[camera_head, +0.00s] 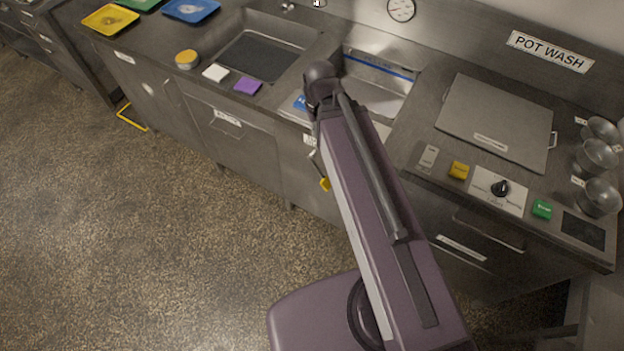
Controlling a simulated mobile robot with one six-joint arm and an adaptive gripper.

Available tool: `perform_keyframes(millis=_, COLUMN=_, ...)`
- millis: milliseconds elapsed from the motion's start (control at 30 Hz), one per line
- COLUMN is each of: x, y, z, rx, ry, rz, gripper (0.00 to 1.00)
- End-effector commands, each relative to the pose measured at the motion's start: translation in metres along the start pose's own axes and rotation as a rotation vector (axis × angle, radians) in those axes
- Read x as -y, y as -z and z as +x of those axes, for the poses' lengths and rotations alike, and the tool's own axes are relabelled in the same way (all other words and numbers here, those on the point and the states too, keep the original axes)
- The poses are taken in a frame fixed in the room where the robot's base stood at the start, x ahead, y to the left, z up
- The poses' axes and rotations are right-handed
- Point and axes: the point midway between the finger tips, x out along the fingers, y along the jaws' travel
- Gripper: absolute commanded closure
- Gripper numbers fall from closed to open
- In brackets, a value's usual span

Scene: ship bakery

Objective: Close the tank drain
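The tank looks to be the steel basin (379,101) with a blue line along its back wall, set in the counter. Below it on the counter front, a thin lever with a yellow grip (325,184) hangs downward, partly beside my arm; I take it for the drain handle. Its upper end and the drain itself are hidden or too small to tell. My arm reaches up over the counter front, its dark joint at the left rim of the basin. My gripper is not visible, so I cannot tell its place or state.
A second sink (262,56) lies to the left. A purple sponge (248,85) and a white block (216,73) lie before it. A steel lid (497,120), a dial panel (499,191) and metal pots (597,156) are on the right.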

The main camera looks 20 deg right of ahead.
Motion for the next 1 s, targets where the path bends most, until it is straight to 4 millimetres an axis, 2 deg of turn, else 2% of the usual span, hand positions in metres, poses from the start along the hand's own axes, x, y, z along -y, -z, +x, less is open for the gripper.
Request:
perform_keyframes(millis=233, x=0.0, y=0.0, z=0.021, rx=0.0, ry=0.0, rz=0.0, gripper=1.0)
perform_keyframes(millis=1000, x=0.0, y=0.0, z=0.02, rx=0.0, ry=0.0, rz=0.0, gripper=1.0)
